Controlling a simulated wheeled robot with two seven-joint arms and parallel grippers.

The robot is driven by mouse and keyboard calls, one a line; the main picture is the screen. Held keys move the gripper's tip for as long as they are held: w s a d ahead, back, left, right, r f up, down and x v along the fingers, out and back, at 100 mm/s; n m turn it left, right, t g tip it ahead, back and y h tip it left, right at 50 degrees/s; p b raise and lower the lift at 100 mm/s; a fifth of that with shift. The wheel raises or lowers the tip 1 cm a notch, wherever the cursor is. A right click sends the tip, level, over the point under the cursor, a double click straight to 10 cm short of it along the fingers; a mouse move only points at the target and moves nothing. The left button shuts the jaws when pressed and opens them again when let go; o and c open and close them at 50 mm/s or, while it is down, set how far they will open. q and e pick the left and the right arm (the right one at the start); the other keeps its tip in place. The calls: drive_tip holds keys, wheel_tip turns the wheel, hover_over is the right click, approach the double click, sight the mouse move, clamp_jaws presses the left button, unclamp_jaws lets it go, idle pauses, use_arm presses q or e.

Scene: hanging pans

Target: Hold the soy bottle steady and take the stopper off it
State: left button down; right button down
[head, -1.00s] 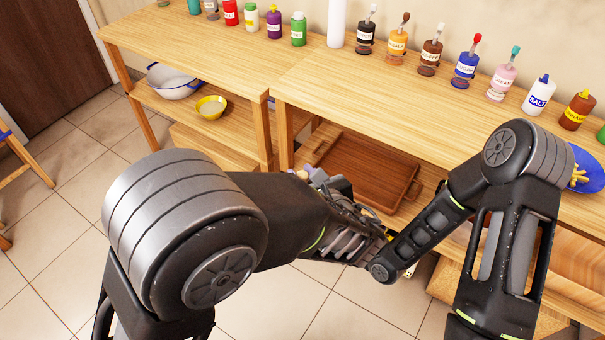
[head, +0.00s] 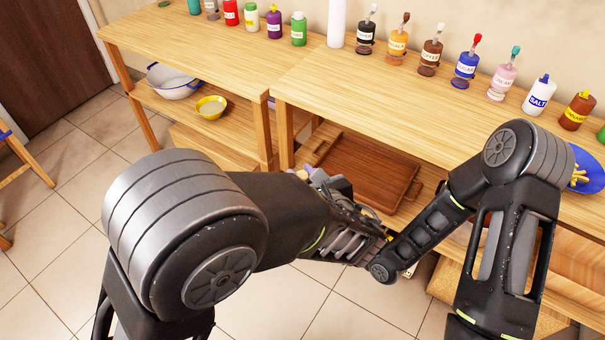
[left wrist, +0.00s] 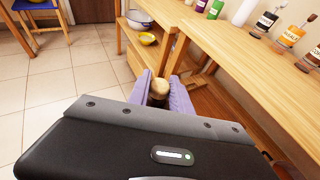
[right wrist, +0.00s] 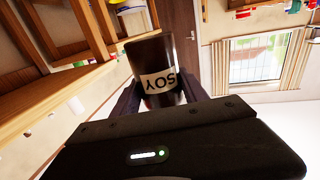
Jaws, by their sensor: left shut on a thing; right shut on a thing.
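The soy bottle (right wrist: 152,62) is dark with a pale SOY label, which reads upside down in the right wrist view. My right gripper (right wrist: 160,86) is shut on its body, one dark finger on each side. The bottle's other end is hidden behind my gripper. In the left wrist view, my left gripper (left wrist: 159,80) with purple fingers is shut around the stopper (left wrist: 160,87), which shows a tan rounded top above a dark part. The stopper's top also shows small in the head view (head: 303,174). Whether stopper and bottle touch is hidden.
A wooden bench (head: 440,115) carries a row of labelled bottles along the wall. Below it is a brown wooden tray (head: 365,170). A white bowl (head: 172,82) and a yellow bowl (head: 211,107) stand on the left lower shelf. Tiled floor (head: 60,215) lies open at the left.

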sight(303, 175)
use_arm(q)
drive_tip(key=shift+r, duration=0.15)
idle(0.3)
drive_tip(key=shift+r, duration=0.95)
drive_tip(key=shift+r, duration=2)
